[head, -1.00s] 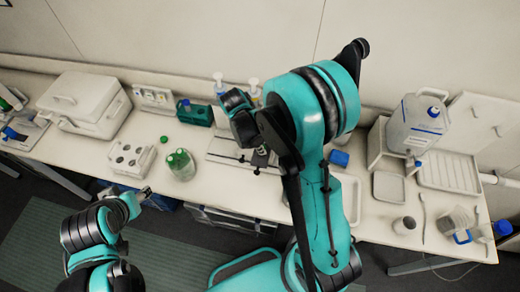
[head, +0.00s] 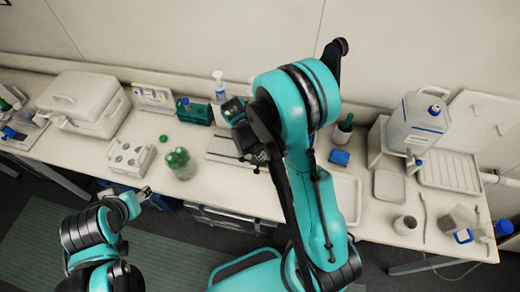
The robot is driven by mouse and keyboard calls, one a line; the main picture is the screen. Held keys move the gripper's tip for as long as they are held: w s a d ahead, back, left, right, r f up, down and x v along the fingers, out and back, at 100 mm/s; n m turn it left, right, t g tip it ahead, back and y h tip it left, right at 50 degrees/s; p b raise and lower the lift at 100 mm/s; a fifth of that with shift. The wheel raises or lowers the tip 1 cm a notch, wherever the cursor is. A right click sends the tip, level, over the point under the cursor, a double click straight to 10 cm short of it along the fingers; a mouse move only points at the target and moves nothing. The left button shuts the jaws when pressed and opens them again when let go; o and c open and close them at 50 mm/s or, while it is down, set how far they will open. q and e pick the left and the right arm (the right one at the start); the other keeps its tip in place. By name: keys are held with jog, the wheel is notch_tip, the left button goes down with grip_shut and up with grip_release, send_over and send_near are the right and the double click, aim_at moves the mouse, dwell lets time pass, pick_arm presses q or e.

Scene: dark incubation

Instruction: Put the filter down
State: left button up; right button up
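I cannot pick out the filter for certain; my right arm covers part of the bench's middle. My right gripper (head: 256,157) is low over the bench beside a flat grey plate (head: 222,147). Its fingers are dark and small, partly hidden by my arm, so I cannot tell whether they hold anything. My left gripper (head: 145,191) is at the bench's front edge, below the green-topped bottles (head: 179,161). Its fingertips are too small to read.
A green cap (head: 163,138) lies near a white holed rack (head: 131,158). A green rack (head: 195,112) and a pump bottle (head: 219,86) stand behind.

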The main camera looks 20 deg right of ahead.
dwell(0.4)
jog(key=shift+a+r+p, duration=0.1)
jog(key=shift+r+p, duration=0.25)
jog(key=shift+r, duration=0.25)
jog(key=s+v, duration=0.1)
jog(key=v, duration=1)
jog(key=s+r+m+t+y, duration=0.3)
jog(key=s+r+m+t, duration=0.5)
jog(key=m, duration=0.7)
jog(key=s+a+r, duration=0.1)
jog(key=s, duration=0.1)
jog(key=shift+s+r, duration=0.3)
jog(key=shift+s, duration=0.05)
jog(key=shift+f, duration=0.1)
notch_tip(320, 180, down, 24)
jog(key=b, duration=2.4)
jog(key=shift+f, duration=0.15)
